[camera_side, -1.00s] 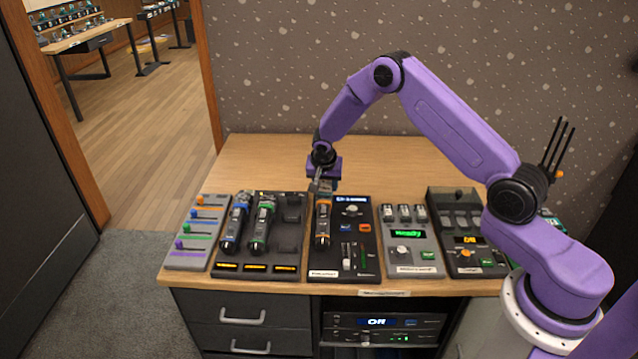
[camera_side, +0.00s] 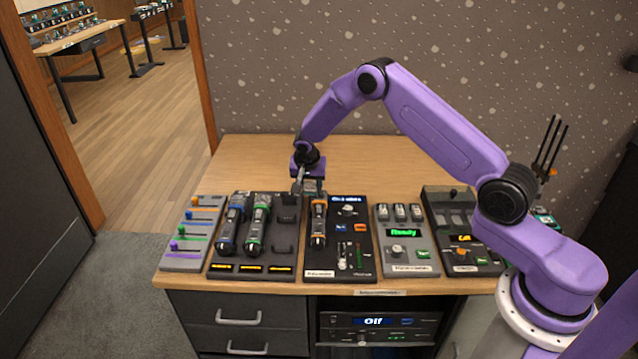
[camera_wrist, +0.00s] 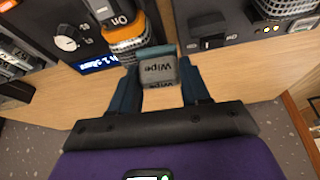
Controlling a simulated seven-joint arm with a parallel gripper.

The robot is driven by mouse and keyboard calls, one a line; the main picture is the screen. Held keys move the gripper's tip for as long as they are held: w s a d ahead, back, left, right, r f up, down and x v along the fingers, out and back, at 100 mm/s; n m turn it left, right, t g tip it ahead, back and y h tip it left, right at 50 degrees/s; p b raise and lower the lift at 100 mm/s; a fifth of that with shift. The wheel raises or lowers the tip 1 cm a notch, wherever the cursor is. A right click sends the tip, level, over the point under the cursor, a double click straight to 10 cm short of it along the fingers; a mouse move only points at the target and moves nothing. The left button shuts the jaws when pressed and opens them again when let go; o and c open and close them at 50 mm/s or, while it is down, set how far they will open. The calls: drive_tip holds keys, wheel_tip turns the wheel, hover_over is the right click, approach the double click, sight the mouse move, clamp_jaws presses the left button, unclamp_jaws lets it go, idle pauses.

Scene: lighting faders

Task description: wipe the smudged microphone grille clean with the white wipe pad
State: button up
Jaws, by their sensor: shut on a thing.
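My gripper (camera_wrist: 160,84) is shut on the wipe pad (camera_wrist: 158,70), a pale grey block lettered "Wipe" with a teal-grey top edge. In the side view my gripper (camera_side: 304,190) is above the back edge of the consoles, just behind and left of the orange-ringed microphone (camera_side: 319,222). That microphone lies in its console, and its grille end (camera_wrist: 130,52) is close to the pad in the wrist view. I cannot tell whether the pad touches the grille, and no smudge can be made out.
Two more microphones, blue-ringed (camera_side: 231,225) and green-ringed (camera_side: 257,225), lie in the dock to the left. A fader panel (camera_side: 186,235) stands at far left and a "Ready" console (camera_side: 405,245) to the right. The desk (camera_side: 260,160) behind is clear.

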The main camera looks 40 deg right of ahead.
drive_tip(key=shift+w+r, duration=0.1)
drive_tip(key=shift+r, duration=3.95)
